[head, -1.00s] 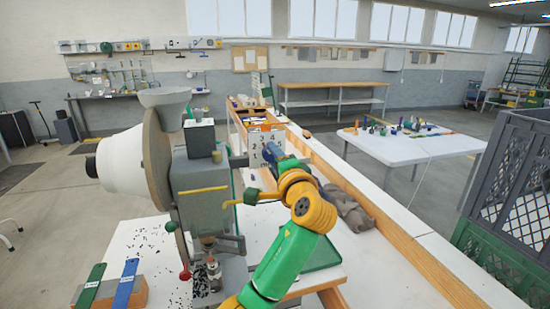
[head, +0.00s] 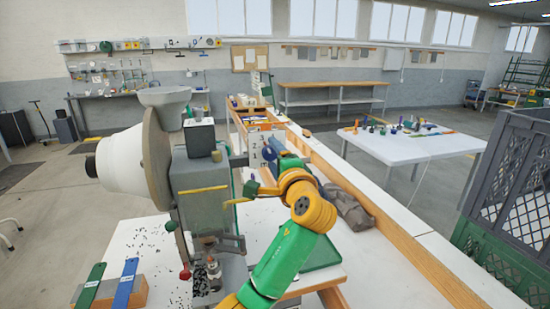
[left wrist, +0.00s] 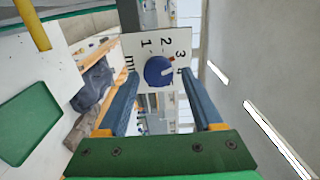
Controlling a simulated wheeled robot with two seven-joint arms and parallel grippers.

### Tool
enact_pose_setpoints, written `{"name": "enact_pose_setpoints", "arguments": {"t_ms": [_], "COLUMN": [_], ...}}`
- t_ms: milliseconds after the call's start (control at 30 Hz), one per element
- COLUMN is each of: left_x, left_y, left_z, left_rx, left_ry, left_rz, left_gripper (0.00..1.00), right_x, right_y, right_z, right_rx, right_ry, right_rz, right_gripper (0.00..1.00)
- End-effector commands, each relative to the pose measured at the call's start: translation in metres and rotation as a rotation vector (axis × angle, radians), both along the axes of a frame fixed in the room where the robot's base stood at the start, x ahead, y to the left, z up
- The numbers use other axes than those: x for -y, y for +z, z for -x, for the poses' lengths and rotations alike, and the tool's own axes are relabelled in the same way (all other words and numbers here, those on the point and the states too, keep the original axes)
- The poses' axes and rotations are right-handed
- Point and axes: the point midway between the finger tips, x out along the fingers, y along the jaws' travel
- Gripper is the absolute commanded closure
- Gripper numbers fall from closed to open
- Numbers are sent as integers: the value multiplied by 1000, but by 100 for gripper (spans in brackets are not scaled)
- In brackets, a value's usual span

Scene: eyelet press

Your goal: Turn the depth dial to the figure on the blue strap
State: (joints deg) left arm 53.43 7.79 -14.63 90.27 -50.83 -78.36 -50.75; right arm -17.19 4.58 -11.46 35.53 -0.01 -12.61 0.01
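The depth dial is a round blue knob (left wrist: 158,70) on a white number plate (left wrist: 138,45) in the left wrist view, where the plate appears turned sideways. I read 1, 2, 3 and a partly hidden 4. A pale pointer and a small orange mark lie on the knob's 3-to-4 side; the exact reading is unclear. My left gripper (head: 277,157) is open, its blue fingers on either side of the knob in the left wrist view; contact cannot be told. In the head view it partly covers the plate (head: 256,146). The blue strap (head: 125,283) has a white label, too small to read. My right gripper is out of view.
A green strap (head: 91,284) lies beside the blue one on a wooden block. The grey press (head: 200,190) with its white cone stands left of my arm. A green tray (head: 322,253) and a grey cloth (head: 348,208) lie to the right.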

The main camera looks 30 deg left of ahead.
Motion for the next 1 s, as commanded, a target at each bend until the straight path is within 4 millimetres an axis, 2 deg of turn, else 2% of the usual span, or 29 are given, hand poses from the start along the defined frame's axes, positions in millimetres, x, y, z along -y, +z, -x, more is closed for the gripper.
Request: {"name": "enact_pose_setpoints", "arguments": {"t_ms": [333,500,700,1000], "left_x": [4,31,52,53], "left_y": [-3,-7,-4,-1], "left_z": [3,25,44,46], "left_rx": [-1,4,1,-2], "left_ry": [-1,-4,-1,1], "left_rz": [2,2,2,2], "left_gripper": [25,25,25,25], "right_x": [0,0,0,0], "right_y": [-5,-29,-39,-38], "right_z": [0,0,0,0], "right_rx": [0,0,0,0], "right_ry": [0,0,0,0], "right_rz": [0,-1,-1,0], "right_gripper": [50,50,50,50]}}
